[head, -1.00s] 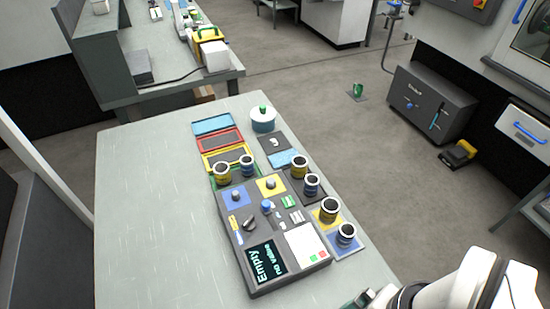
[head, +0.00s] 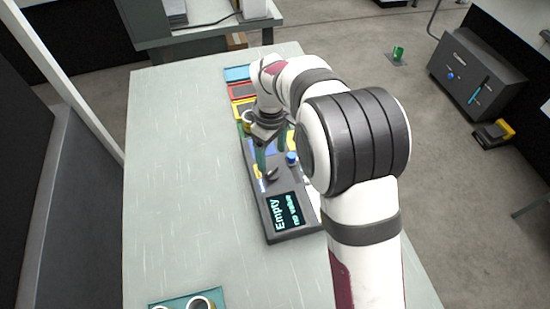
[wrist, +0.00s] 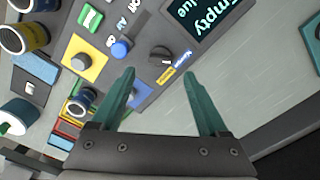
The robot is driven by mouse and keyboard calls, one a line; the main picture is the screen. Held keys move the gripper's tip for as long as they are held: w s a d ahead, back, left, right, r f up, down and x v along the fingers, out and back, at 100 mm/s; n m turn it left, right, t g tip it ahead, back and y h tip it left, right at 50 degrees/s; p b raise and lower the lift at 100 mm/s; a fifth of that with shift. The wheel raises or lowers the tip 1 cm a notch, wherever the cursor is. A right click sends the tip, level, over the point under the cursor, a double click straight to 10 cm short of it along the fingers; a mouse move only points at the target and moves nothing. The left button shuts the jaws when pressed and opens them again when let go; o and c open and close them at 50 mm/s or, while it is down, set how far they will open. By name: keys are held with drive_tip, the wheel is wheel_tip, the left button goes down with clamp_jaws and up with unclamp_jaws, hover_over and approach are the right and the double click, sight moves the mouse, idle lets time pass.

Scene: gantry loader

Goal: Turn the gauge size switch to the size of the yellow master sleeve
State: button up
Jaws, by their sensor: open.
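The size switch is a black knob (wrist: 160,54) on the dark gauge box, beside a yellow label (wrist: 165,75) and a blue label (wrist: 182,58). Which label it points to is hard to tell. My gripper (wrist: 160,75) is open and empty; the knob lies just beyond its green fingertips in the wrist view. In the head view my gripper (head: 271,158) is above the box, and the knob (head: 272,175) shows beside a fingertip. A sleeve with a yellow band (wrist: 30,38) stands at left in the wrist view. Whether it is the master is unclear.
The gauge display (head: 286,212) reads "Empty, no value". A blue knob (wrist: 121,49) and a yellow pad (wrist: 84,55) are near the switch. A teal tray (head: 170,304) is at the near table edge. The left tabletop is clear.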

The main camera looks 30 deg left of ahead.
sight(272, 170)
wheel_tip(272, 170, down, 6)
drive_tip(key=shift+r, duration=0.15)
clamp_jaws()
idle(0.4)
